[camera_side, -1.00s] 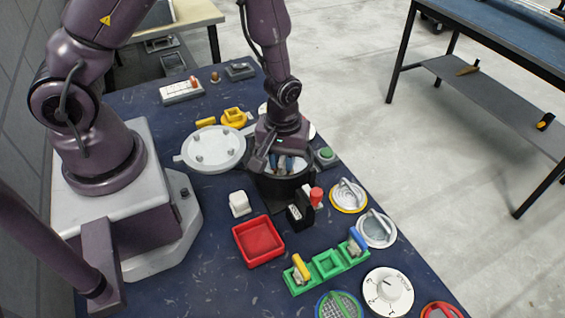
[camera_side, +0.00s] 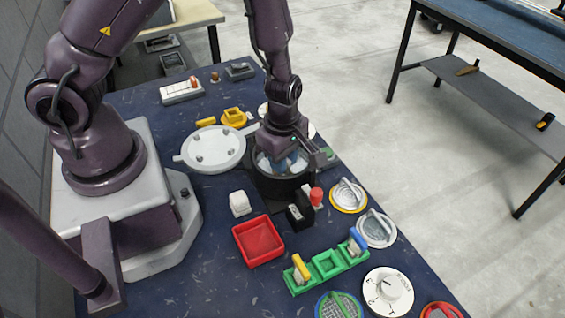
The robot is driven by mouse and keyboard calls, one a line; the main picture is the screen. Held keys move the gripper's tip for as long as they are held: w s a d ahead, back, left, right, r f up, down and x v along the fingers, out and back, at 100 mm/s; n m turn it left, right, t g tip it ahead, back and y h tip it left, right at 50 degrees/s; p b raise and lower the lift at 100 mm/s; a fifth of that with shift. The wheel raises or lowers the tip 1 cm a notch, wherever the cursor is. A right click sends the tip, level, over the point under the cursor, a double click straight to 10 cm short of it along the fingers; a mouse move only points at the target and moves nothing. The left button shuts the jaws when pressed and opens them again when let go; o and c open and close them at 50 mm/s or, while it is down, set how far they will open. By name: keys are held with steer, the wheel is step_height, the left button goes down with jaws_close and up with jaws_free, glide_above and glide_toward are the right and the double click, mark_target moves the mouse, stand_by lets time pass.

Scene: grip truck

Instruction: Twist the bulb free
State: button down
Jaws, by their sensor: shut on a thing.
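My gripper (camera_side: 283,165) points down into a round black pot (camera_side: 262,184) near the middle of the table. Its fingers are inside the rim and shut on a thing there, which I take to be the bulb. The bulb itself is mostly hidden by the fingers and the pot wall, so I cannot make out its shape or how it sits. A round white lid (camera_side: 214,148) with several studs lies open to the left of the pot.
A white block (camera_side: 239,203), a black block with a red knob (camera_side: 316,195) and a red tray (camera_side: 258,240) are close to the pot. A green fixture (camera_side: 328,264), round handled discs (camera_side: 348,194) and a white dial (camera_side: 388,291) lie toward the front right. Yellow parts (camera_side: 233,117) lie behind the lid.

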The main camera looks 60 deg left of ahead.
steer(key=c, duration=1.1)
jaws_free()
steer(key=shift+r, duration=3.8)
